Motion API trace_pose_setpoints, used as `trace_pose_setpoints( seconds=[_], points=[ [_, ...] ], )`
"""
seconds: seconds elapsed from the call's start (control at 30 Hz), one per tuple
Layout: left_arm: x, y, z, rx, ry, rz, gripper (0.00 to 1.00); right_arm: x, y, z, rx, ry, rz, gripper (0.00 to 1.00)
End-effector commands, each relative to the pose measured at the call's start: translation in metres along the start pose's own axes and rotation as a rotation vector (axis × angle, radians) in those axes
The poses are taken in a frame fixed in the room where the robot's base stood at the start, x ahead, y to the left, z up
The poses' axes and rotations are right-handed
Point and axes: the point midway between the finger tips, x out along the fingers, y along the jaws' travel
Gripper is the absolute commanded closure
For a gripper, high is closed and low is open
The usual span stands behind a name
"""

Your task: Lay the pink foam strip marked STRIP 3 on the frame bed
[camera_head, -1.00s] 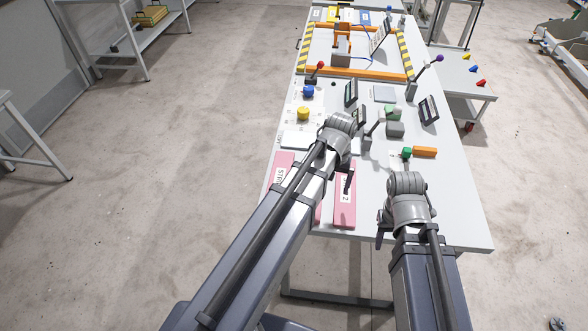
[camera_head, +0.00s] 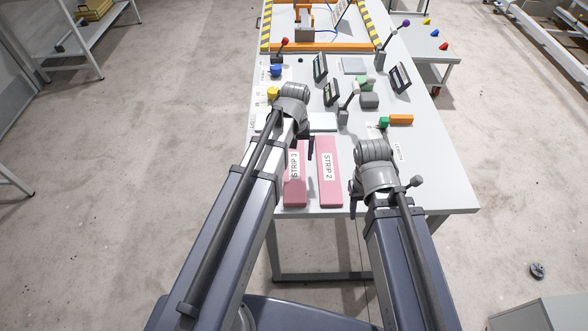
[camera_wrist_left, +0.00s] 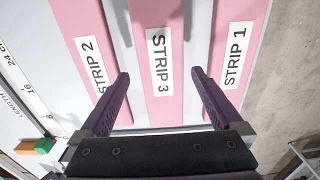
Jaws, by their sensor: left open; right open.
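The pink STRIP 3 (camera_wrist_left: 157,50) lies between STRIP 2 (camera_wrist_left: 88,50) and STRIP 1 (camera_wrist_left: 234,50) in the left wrist view. My left gripper (camera_wrist_left: 160,77) is open and empty, its fingers on either side of STRIP 3; its exact height is unclear. In the head view, STRIP 3 (camera_head: 296,180) lies partly behind my left arm, beside STRIP 2 (camera_head: 330,180); STRIP 1 is hidden there. My right gripper (camera_head: 355,195) is at the table's near right; its fingers are mostly hidden. The frame bed's orange edge (camera_head: 340,46) is at the table's far end.
A green block (camera_head: 384,122) and an orange block (camera_head: 401,119) lie right of the strips. The table's right front is bare.

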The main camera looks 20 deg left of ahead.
Motion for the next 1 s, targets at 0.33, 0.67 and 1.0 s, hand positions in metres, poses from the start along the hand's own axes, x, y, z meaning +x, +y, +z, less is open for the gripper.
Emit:
trace_pose_setpoints(
  seconds=[0.33,0.67,1.0],
  points=[
    [0.032,-0.001,-0.003,0.0,0.0,0.0,0.0,0.031,-0.003,-0.002,0.0,0.0,0.0,0.5],
    [0.052,-0.002,-0.003,0.0,0.0,0.0,0.0,0.052,-0.005,-0.003,0.0,0.0,0.0,0.5],
    [0.051,-0.002,-0.003,0.0,0.0,0.0,0.2,0.051,-0.005,-0.003,0.0,0.0,0.0,0.5]
  ],
)
